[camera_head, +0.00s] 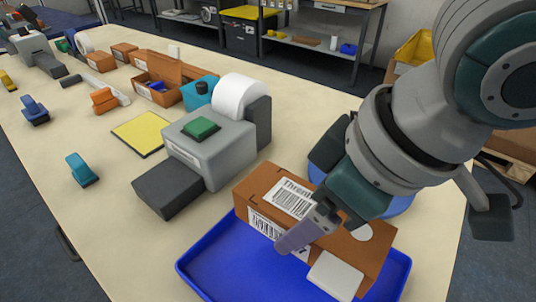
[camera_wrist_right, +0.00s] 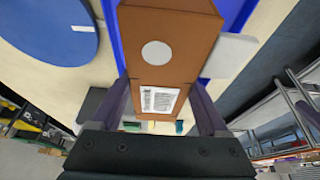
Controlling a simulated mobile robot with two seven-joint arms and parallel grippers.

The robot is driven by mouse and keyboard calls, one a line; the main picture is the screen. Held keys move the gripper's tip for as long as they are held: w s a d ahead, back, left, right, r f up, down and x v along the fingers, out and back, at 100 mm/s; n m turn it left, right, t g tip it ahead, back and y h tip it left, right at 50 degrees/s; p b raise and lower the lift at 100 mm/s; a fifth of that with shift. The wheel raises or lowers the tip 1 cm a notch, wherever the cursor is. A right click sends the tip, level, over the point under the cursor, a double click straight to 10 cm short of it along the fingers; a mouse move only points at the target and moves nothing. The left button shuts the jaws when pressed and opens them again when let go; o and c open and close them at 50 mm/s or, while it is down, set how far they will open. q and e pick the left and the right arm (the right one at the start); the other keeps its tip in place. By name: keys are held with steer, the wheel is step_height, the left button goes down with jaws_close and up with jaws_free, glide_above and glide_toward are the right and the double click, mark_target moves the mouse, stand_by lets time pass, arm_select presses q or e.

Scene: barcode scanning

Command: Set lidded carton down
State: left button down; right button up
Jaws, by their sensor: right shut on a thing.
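The brown carton (camera_head: 270,195) has white barcode labels and a round white spot. My right gripper (camera_head: 315,225) is shut on it, with one purple-grey finger against its labelled side. In the right wrist view the carton (camera_wrist_right: 165,70) sits between the two fingers (camera_wrist_right: 163,105). The carton is over the blue tray (camera_head: 210,265); whether its underside touches the tray is hidden. My left gripper is not in view.
A white block (camera_head: 335,275) is beside the carton at the tray. A grey machine with a green top (camera_head: 210,145) and white roll stands just behind. A blue round disc (camera_head: 400,205) is partly behind my arm. An open brown box (camera_head: 155,90) and small tools lie further back.

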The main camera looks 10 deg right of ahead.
step_height(320, 180, down, 7)
steer(key=shift+f+b, duration=0.15)
steer(key=shift+b, duration=0.6)
steer(key=shift+f, duration=0.15)
steer(key=shift+f, duration=0.15)
steer(key=o, duration=1.2)
steer(key=shift+o, duration=0.2)
